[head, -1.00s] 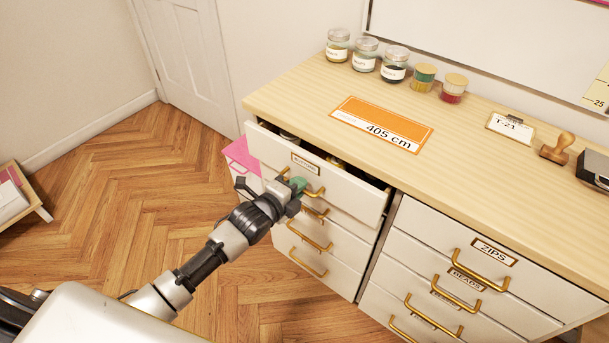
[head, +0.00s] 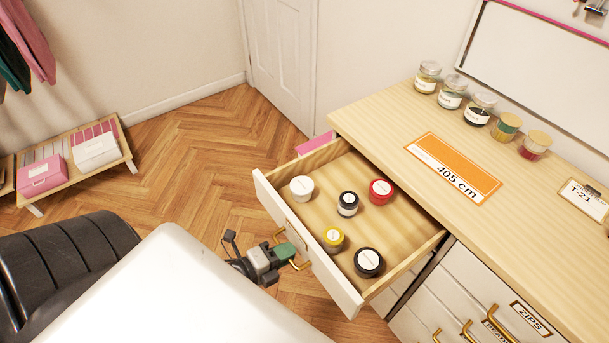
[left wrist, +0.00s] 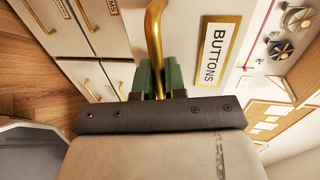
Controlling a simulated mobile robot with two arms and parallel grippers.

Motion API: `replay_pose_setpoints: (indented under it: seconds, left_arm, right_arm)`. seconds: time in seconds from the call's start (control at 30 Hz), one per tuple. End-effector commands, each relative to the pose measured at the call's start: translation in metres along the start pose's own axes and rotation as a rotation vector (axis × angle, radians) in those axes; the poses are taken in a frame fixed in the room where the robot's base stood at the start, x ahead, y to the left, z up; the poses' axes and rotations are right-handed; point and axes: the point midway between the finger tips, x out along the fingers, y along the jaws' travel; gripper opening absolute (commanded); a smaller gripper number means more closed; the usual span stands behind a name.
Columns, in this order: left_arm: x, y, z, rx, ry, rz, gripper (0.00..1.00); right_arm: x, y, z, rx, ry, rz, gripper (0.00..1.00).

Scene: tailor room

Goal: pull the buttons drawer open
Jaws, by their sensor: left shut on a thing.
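The buttons drawer (head: 318,262) is pulled well out of the cabinet in the head view, and its inside shows. Its label (left wrist: 212,56) reads BUTTONS in the left wrist view. My left gripper (head: 287,252) is at the drawer's front, shut on the brass handle (head: 301,266). In the left wrist view the green fingertips (left wrist: 158,80) are on both sides of the brass bar (left wrist: 154,30). Inside the drawer are several round containers: white (head: 301,188), black-sided (head: 348,203), red (head: 380,191), yellow (head: 333,239) and black (head: 369,262). My right gripper is out of view.
The tabletop (head: 400,110) carries jars (head: 451,92), an orange 405 cm card (head: 450,165) and a clipboard (head: 584,200). The ZIPS drawer (head: 500,300) at lower right is closed. A low wooden stand (head: 125,160) with boxes is at left. Wood floor (head: 200,150) lies clear between.

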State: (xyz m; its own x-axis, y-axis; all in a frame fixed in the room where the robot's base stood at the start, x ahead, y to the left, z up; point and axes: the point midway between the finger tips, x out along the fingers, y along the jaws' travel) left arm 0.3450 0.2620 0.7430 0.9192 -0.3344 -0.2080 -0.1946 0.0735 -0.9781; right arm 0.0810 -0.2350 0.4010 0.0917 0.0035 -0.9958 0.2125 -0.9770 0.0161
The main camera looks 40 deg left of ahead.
Motion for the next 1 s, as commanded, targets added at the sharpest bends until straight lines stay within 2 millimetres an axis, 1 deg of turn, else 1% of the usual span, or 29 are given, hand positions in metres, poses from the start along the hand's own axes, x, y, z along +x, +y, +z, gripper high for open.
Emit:
replay_pose_setpoints:
  seconds: [0.03,0.2,0.37,0.67,0.7,0.83,1.0]
  left_arm:
    - [-0.007,0.001,0.0,-0.002,-0.002,0.003,0.0]
    - [-0.019,0.004,0.0,-0.002,-0.002,0.001,0.0]
    - [-0.022,0.005,0.001,-0.001,-0.002,0.0,0.0]
    - [-0.022,0.005,0.001,-0.001,-0.003,0.0,0.0]
    - [-0.022,0.005,0.001,-0.001,-0.003,0.0,0.16]
    - [-0.022,0.005,0.001,-0.001,-0.002,0.0,0.35]
    - [-0.022,0.005,0.0,0.0,-0.002,-0.001,0.35]
  right_arm:
    - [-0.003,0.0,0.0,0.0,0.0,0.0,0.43]
    - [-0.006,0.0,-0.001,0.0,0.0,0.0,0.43]
    - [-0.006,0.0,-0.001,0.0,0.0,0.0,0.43]
    - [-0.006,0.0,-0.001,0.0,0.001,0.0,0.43]
    - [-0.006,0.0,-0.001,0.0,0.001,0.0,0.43]
    - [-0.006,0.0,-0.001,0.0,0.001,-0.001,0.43]
    - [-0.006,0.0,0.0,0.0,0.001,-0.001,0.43]
